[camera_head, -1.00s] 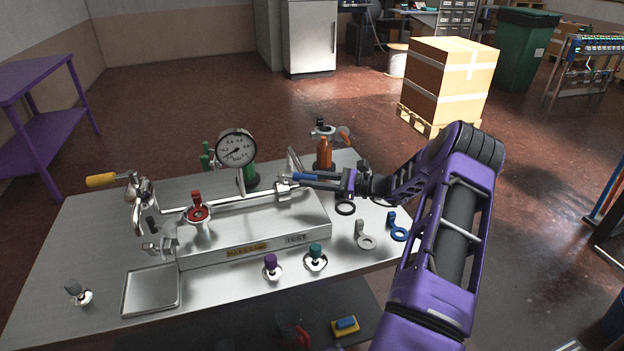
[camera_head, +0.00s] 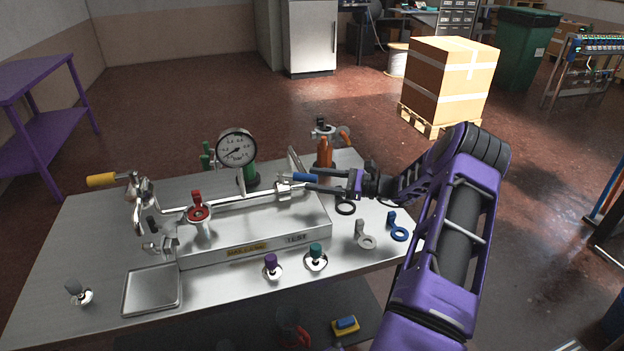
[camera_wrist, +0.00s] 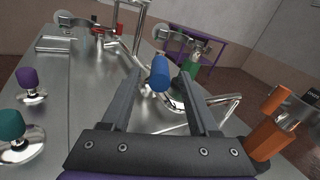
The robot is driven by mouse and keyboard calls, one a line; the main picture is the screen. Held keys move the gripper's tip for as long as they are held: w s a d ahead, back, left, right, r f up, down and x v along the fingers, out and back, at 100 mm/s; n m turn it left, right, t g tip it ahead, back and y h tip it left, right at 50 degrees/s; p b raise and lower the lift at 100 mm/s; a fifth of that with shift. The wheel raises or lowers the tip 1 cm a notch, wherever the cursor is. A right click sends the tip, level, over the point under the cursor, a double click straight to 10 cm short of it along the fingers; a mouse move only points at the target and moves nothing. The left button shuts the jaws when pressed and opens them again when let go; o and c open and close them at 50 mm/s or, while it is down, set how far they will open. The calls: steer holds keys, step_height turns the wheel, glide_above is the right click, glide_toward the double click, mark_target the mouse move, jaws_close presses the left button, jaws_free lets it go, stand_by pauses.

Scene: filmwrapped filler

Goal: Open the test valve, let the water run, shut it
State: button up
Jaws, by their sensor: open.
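The steel test rig (camera_head: 262,231) stands on the metal bench, with a pressure gauge (camera_head: 237,148) on its pipe. A small valve with a blue handle (camera_head: 304,177) sits at the pipe's right end. The blue handle (camera_wrist: 160,73) also shows in the wrist view, between the fingers with space on both sides. My gripper (camera_head: 318,181) is open around the handle's right end, reaching in from the right. In the wrist view my gripper (camera_wrist: 162,76) holds nothing. A red-handled valve (camera_head: 198,207) and a yellow-handled lever (camera_head: 103,180) are at the rig's left. I see no running water.
Purple (camera_head: 271,264) and teal (camera_head: 316,253) knobs stand along the bench front, near a shallow tray (camera_head: 151,290).

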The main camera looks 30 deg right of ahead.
steer(key=v, duration=1.5)
steer(key=shift+s+d, duration=0.25)
steer(key=shift+s, duration=0.05)
stand_by(2.1)
